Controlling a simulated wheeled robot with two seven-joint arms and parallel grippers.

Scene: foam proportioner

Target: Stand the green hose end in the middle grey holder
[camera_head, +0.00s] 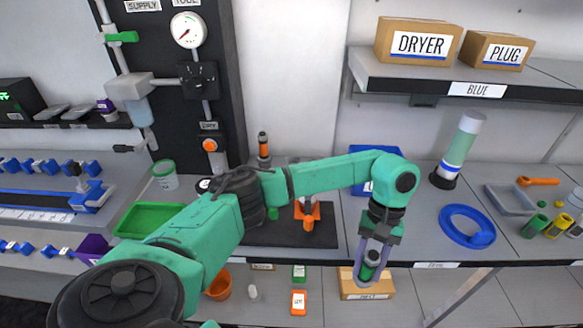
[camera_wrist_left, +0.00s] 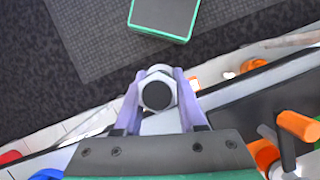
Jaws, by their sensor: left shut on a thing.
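My left gripper (camera_head: 371,268) is shut on a small piece with a green part (camera_head: 368,271), which appears to be the green hose end. It is held in front of the table's front edge, clear of the table top. In the left wrist view, the gripper (camera_wrist_left: 158,95) grips a pale hexagonal fitting (camera_wrist_left: 158,72) with a dark round centre between its two fingers. I cannot tell which thing is the middle grey holder. Short green (camera_head: 535,226) and yellow (camera_head: 558,226) cylinders lie at the far right of the table. My right gripper is not in view.
A blue ring-shaped coil (camera_head: 467,236) and a grey tray (camera_head: 514,199) lie right of the gripper. A tall clear cylinder (camera_head: 458,150) stands behind. Orange-handled parts sit on a dark mat (camera_head: 275,235) to the left. Boxes, including a cardboard one (camera_head: 352,286), are below the table.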

